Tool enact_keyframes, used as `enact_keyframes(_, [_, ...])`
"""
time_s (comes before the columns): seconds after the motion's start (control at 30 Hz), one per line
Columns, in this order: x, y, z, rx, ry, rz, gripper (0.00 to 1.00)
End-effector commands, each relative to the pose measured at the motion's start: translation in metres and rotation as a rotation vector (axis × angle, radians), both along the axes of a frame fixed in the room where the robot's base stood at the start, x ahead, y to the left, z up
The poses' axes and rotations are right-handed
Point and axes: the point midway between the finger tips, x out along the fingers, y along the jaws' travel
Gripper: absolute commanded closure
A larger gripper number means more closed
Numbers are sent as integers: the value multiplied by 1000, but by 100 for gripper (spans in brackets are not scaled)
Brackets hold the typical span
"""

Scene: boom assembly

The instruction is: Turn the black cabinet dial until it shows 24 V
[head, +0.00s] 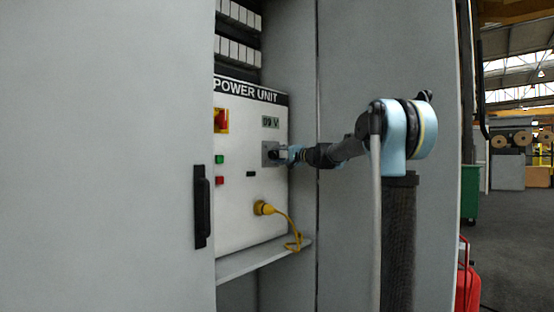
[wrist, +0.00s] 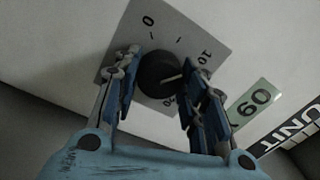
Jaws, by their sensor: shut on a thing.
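The black dial (wrist: 155,72) sits on a grey scale plate (wrist: 148,30) marked with 0, 10 and a partly hidden 20. A white pointer line on the dial points toward the right finger. My gripper (wrist: 162,82) is shut on the dial, with a blue-grey finger on each side of it. In the head view, my gripper (head: 285,154) reaches the power unit's panel from the right and largely hides the dial. The small display (head: 270,122) above the dial appears to read 09 V; it also shows in the wrist view (wrist: 255,103), turned, with 09 visible.
The power unit panel (head: 235,225) carries a red and yellow switch (head: 221,120), a green button (head: 219,159) and a red button (head: 220,181). A yellow plug (head: 263,208) with a hanging cable sits below the dial. The grey cabinet door (head: 100,150) stands at left.

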Motion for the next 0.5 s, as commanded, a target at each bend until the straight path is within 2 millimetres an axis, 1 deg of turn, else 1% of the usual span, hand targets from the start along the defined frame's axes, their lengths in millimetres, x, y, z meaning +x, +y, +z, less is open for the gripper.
enact_keyframes(0.03, [1, -2, -1, 26, 35, -6, 85])
enact_keyframes(0.5, [1, -2, -2, 299, 386, -7, 85])
